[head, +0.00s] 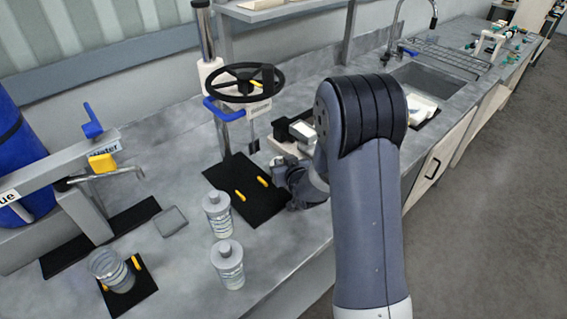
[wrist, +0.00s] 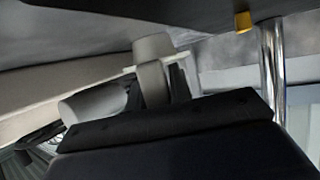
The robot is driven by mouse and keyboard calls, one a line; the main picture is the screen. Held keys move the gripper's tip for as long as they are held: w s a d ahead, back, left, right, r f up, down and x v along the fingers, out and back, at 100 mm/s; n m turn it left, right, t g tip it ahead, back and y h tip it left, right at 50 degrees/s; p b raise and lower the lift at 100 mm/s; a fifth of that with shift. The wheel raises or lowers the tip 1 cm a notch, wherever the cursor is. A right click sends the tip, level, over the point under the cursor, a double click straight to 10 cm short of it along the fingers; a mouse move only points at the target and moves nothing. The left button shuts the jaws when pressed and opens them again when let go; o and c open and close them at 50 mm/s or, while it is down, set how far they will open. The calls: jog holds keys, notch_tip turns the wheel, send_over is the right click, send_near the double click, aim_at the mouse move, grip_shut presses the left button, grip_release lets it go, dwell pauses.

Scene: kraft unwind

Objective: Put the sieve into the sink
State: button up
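The sink (head: 424,82) is a grey basin set in the worktop at the back right, partly hidden behind my arm. I cannot pick out the sieve for certain. An open, ringed, see-through cup (head: 112,272) on a small black mat at the lower left may be it, but its details are too small to tell. My gripper (head: 300,186) is low over the right part of a larger black mat, beside my arm's upright link, far from both the cup and the sink. Its fingers are not clear in the head view. The wrist view is filled by dark and pale close surfaces.
Two lidded grey jars (head: 218,214) stand at the front. A post with a black handwheel (head: 246,82) rises behind the larger black mat (head: 236,190). A clamp frame and blue drum (head: 20,150) stand left. White trays (head: 420,108) lie before the sink.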

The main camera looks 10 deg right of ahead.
jog(key=o, duration=0.4)
jog(key=shift+r, duration=0.1)
